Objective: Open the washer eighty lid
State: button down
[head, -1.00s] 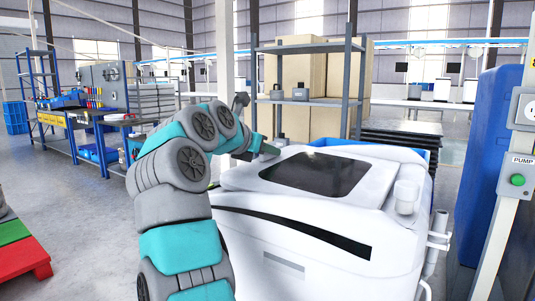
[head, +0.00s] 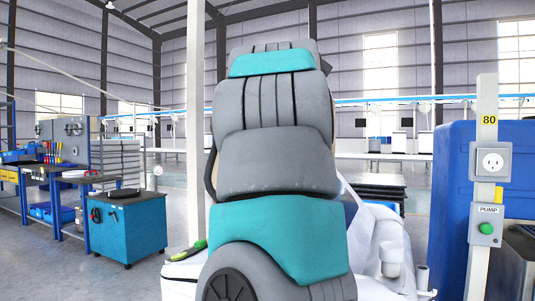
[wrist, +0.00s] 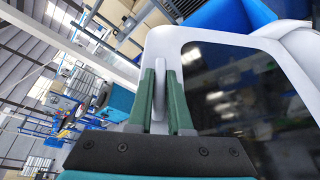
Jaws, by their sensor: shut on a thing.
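The washer (head: 385,275) is white and stands low in the head view, mostly hidden behind my raised arm. Its lid (wrist: 290,45) fills the right of the wrist view as a white frame around a dark glossy window (wrist: 235,90). How far the lid is tilted, I cannot tell. My gripper (wrist: 166,75) shows two green fingers at the lid's edge, on either side of a slim white handle (wrist: 159,68), and is shut on it. In the head view my arm hides the gripper and the handle.
A blue cabinet (head: 453,195) and a post with a socket and pump button (head: 486,227) stand on the right. A teal cart (head: 125,228) and workbenches are on the left, with open floor in front. A low dark stack (head: 380,190) lies behind the washer.

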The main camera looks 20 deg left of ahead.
jog(key=s+d+r+m+t+y+b, duration=0.1)
jog(key=d+r+m+b, duration=0.1)
jog(key=d, duration=0.8)
jog(key=d+r+m+t+y+b, duration=0.1)
jog(key=d+r+m+b, duration=0.2)
jog(key=d, duration=0.8)
jog(key=shift+s+m+t+b, duration=0.4)
jog(key=shift+m+b, duration=0.4)
jog(key=shift+m, duration=0.4)
jog(key=shift+r, duration=0.1)
jog(key=shift+a, duration=0.1)
jog(key=c, duration=0.8)
grip_release()
jog(key=shift+c, duration=0.2)
jog(key=b+v, duration=0.1)
jog(key=v, duration=0.6)
jog(key=shift+s, duration=0.35)
